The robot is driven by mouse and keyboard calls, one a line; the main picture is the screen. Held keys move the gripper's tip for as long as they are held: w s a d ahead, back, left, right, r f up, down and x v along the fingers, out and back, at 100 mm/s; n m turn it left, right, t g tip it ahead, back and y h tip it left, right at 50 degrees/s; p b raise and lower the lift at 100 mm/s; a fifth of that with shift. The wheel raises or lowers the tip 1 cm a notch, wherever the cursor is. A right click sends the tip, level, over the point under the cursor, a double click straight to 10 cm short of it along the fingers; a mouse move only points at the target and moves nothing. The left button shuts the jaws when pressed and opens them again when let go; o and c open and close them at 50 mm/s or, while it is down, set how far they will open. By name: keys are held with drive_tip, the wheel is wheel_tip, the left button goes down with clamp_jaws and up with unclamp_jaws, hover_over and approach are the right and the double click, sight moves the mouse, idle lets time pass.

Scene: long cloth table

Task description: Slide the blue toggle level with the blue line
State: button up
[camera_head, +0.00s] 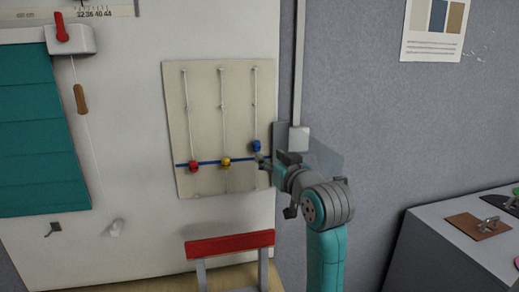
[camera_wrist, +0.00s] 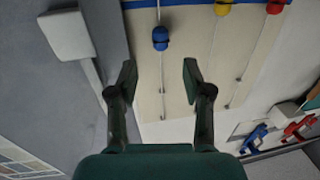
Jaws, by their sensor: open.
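The blue toggle (camera_head: 256,146) sits on the right-hand cord of a beige board (camera_head: 205,110), a little above the blue line (camera_head: 210,162). The red toggle (camera_head: 194,167) and yellow toggle (camera_head: 225,162) sit at the line on the other two cords. My gripper (camera_head: 262,160) is at the board's lower right, close to the blue toggle. In the wrist view, which looks upside down, the blue toggle (camera_wrist: 160,38) is just beyond my open fingertips (camera_wrist: 158,76), with a gap between. Nothing is between the fingers but the cord behind.
A grey-white box (camera_head: 300,139) with a vertical conduit is on the wall right of the board. A red-topped chair-like frame (camera_head: 230,244) stands below. A teal blind (camera_head: 40,135) hangs left. A grey cabinet (camera_head: 470,240) stands at the right.

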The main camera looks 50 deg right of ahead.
sight(258, 147)
drive_tip(key=x, duration=0.7)
drive_tip(key=shift+w+d, duration=0.2)
drive_tip(key=shift+w, duration=0.15)
clamp_jaws()
